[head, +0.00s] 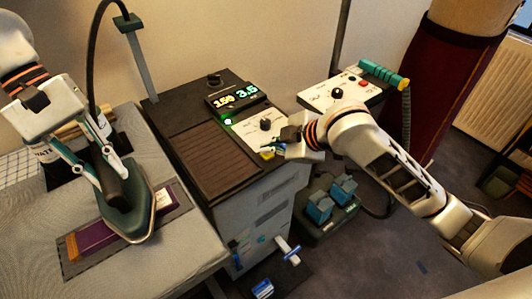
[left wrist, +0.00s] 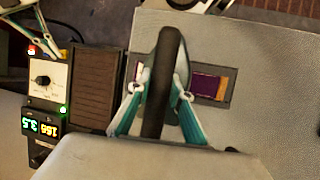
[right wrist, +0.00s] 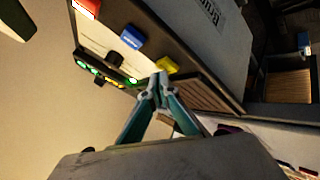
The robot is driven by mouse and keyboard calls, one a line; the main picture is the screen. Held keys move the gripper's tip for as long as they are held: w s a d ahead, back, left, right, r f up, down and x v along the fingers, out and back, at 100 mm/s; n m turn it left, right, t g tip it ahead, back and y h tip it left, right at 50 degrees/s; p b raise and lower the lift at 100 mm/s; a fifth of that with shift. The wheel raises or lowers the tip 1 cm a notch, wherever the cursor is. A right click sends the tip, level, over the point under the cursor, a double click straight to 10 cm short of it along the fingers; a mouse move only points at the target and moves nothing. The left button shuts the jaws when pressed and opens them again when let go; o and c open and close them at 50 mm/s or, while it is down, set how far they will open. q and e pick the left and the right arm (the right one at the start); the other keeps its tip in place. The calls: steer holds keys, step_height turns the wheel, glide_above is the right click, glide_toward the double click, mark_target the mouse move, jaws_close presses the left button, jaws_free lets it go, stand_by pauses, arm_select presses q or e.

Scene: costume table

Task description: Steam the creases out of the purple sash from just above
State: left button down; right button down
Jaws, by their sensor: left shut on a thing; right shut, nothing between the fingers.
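The purple sash (head: 97,238) lies on a dark mat (head: 181,208) on the grey padded board; it also shows in the left wrist view (left wrist: 205,86). My left gripper (head: 112,172) is shut on the dark handle of the green steam iron (head: 148,215). The iron hides part of the sash and mat; whether its sole touches the cloth or hovers cannot be told. In the left wrist view the handle (left wrist: 165,75) stands between the fingers. My right gripper (right wrist: 157,82) is shut and empty, its tips close to a yellow switch (right wrist: 168,65) on the station's panel.
A second white panel (head: 335,92) stands behind my right arm. Blue foot pedals (head: 320,205) are on the floor. Bottles stand at the board's back left.

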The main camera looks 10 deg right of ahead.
mark_target(269, 156)
arm_select(q)
steer(key=shift+r, duration=0.1)
arm_select(e)
steer(key=shift+f, duration=0.45)
stand_by(1.4)
steer(key=shift+r, duration=0.2)
stand_by(1.7)
steer(key=shift+r, duration=0.75)
steer(key=shift+r, duration=2.5)
